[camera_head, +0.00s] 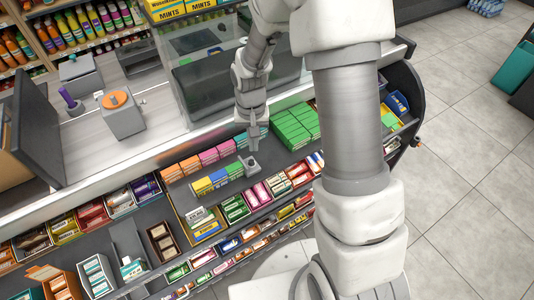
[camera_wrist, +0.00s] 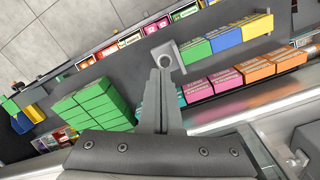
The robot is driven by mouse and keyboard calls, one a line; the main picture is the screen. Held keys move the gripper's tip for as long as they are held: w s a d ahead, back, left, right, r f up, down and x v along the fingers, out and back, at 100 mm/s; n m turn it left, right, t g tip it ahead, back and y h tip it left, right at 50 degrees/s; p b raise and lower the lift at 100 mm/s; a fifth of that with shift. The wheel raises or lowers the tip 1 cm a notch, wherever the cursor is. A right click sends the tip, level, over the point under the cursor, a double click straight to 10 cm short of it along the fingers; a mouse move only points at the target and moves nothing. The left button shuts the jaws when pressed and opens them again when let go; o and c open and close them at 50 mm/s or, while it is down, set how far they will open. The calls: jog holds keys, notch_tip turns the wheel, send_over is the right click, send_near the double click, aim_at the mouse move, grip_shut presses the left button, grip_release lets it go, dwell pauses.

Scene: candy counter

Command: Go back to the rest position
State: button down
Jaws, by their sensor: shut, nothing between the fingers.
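My gripper (camera_head: 253,143) hangs over the top shelf of the candy counter (camera_head: 184,194), its fingers pointing down. In the wrist view its fingers (camera_wrist: 160,75) are together with nothing between them. Just past the fingertips is a small grey square piece with a round top (camera_head: 249,164), which also shows in the wrist view (camera_wrist: 168,57). I cannot tell whether the fingertips touch it. A green box (camera_head: 234,170), a blue box (camera_head: 218,179) and a yellow box (camera_head: 202,187) stand in a row beside the grey piece.
Behind that row are orange (camera_head: 190,165), pink (camera_head: 208,157) and teal boxes. A green box stack (camera_head: 295,126) stands to the right. A glass case (camera_head: 205,75) and monitor (camera_head: 38,125) rise behind. Candy trays fill the lower shelves.

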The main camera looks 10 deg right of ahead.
jog(key=s+d+r+n+t, duration=0.15)
jog(key=s+r, duration=0.35)
jog(key=r, duration=0.6)
jog(key=s+d+r+t, duration=0.2)
jog(key=s+r, duration=0.3)
jog(key=r, duration=0.6)
jog(key=s+d+r+t, duration=0.1)
jog(key=s+r, duration=0.3)
jog(key=s, duration=0.5)
jog(key=shift+d+n+t, duration=0.15)
jog(key=shift+n+t, duration=0.3)
jog(key=shift+t, duration=0.1)
